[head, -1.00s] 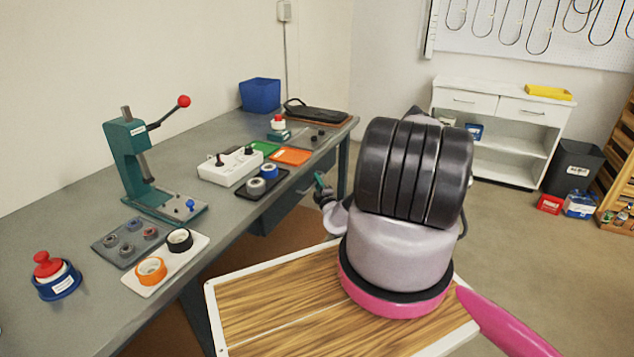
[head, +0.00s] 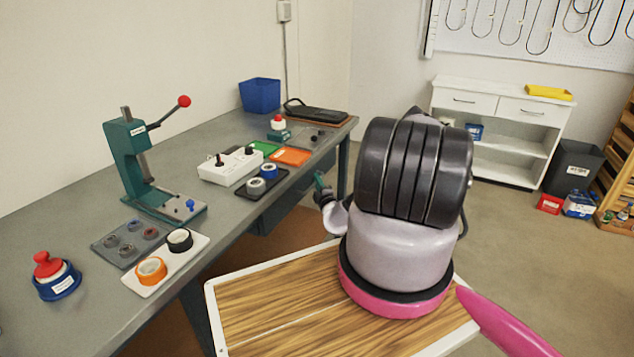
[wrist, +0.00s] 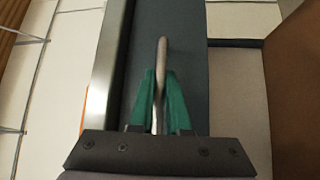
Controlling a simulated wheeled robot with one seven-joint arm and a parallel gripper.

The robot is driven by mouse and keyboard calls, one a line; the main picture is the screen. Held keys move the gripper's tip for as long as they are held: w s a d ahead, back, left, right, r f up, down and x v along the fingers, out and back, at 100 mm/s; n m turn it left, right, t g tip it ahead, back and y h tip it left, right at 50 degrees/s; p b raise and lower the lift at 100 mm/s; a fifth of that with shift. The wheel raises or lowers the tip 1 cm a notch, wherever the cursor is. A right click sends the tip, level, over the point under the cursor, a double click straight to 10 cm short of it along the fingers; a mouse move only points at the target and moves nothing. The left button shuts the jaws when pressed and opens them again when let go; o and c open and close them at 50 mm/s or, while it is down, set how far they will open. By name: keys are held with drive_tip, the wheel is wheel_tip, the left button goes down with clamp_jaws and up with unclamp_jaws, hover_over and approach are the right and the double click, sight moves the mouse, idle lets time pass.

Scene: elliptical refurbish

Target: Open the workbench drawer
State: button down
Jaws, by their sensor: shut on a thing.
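The workbench (head: 60,215) has a grey top and runs along the left wall in the head view. Its dark drawer (head: 268,216) sits under the front edge, partly in shadow. In the wrist view the dark blue-grey drawer front (wrist: 186,50) runs upright through the middle. A slim metal handle (wrist: 161,50) stands out from it. My gripper (wrist: 159,76) has its green fingers closed on both sides of the handle. In the head view my gripper (head: 321,183) is small, at the bench front, partly hidden by my arm. I cannot tell how far out the drawer is.
On the bench stand a green press (head: 130,160), a white switch box (head: 230,166), a blue bin (head: 260,95) and small trays. A white cabinet (head: 500,105) and a black bin (head: 574,165) stand at the back right. Floor right of the bench is open.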

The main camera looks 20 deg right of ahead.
drive_tip(key=s+d, duration=0.8)
drive_tip(key=s, duration=0.3)
drive_tip(key=s+d, duration=0.8)
drive_tip(key=s, duration=0.2)
drive_tip(key=shift+s+d, duration=0.35)
drive_tip(key=c, duration=0.9)
unclamp_jaws()
drive_tip(key=s+a+f, duration=0.1)
drive_tip(key=s, duration=0.9)
drive_tip(key=shift+s+a+f, duration=0.15)
drive_tip(key=shift+s+f, duration=0.1)
drive_tip(key=shift+s, duration=0.05)
